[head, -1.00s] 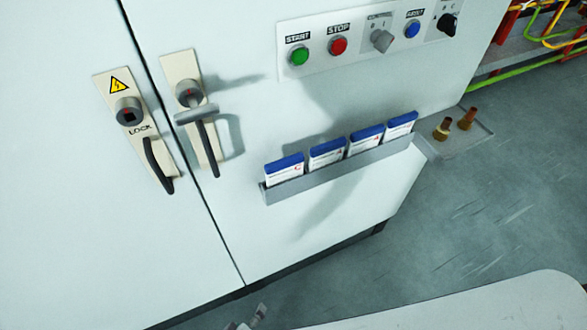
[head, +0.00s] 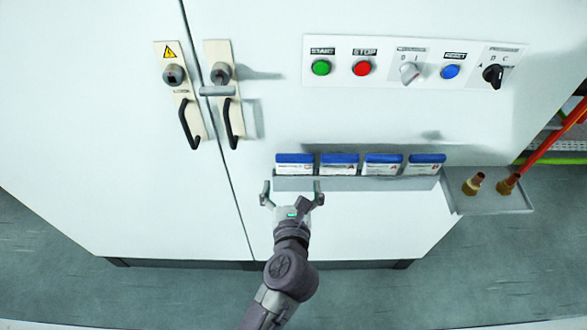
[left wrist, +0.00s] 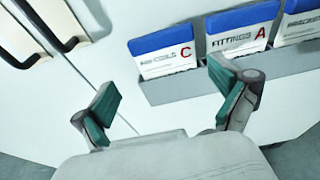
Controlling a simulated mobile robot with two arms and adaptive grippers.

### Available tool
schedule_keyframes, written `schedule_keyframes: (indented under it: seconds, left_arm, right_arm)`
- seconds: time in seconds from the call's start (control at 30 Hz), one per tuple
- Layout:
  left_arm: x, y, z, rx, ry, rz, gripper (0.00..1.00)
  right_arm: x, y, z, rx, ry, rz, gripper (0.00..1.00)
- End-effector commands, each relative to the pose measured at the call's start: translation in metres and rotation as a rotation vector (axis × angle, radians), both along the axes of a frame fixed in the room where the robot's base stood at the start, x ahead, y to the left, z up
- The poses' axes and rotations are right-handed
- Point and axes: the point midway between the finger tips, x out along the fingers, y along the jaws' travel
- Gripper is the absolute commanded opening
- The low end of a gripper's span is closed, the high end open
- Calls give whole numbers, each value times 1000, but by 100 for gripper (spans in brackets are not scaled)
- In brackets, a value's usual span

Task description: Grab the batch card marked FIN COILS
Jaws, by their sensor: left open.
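The batch card (head: 294,163) at the left end of the rack is white with a blue top; it also shows in the left wrist view (left wrist: 165,55), with a red C and blurred print that looks like FIN COILS. It stands upright in the grey card rack (head: 400,184) on the cabinet front, its lower part hidden by the rack. My left gripper (head: 292,189) is open and empty, just below and in front of this card, its fingers spread to either side and apart from it. My right gripper is not in view.
A FITTINGS card (left wrist: 240,30) marked A stands to the right, followed by more blue-topped cards (head: 382,163). A small shelf (head: 500,203) with two brass pieces juts out right of the rack. Door handles (head: 190,124) and the button panel (head: 390,62) are above.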

Motion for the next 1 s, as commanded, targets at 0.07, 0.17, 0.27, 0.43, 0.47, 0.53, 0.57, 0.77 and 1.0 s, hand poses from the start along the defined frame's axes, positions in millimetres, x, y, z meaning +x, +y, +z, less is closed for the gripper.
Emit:
schedule_keyframes:
  seconds: [0.07, 0.17, 0.27, 0.43, 0.47, 0.53, 0.57, 0.77, 1.0]
  left_arm:
    - [13, -1, -3, 2, -3, -1, 98]
    - [24, -1, -5, 2, -2, -1, 98]
    - [28, 0, -7, 2, 0, -1, 98]
    - [49, -2, -12, 3, -4, -2, 98]
    - [54, -2, -13, 4, -5, -1, 98]
    - [64, -2, -15, 4, -4, -1, 98]
    - [68, -2, -16, 5, -3, -2, 98]
    - [79, -2, -16, 4, -1, -2, 98]
    - [78, -2, -16, 4, 0, -2, 85]
  right_arm:
    - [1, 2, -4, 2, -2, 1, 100]
    - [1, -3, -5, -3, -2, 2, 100]
    - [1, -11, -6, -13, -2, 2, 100]
    - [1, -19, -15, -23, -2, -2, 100]
    - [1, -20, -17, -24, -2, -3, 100]
    - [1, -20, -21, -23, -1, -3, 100]
    - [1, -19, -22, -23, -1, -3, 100]
    - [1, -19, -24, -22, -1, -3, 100]
    - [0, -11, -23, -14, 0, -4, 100]
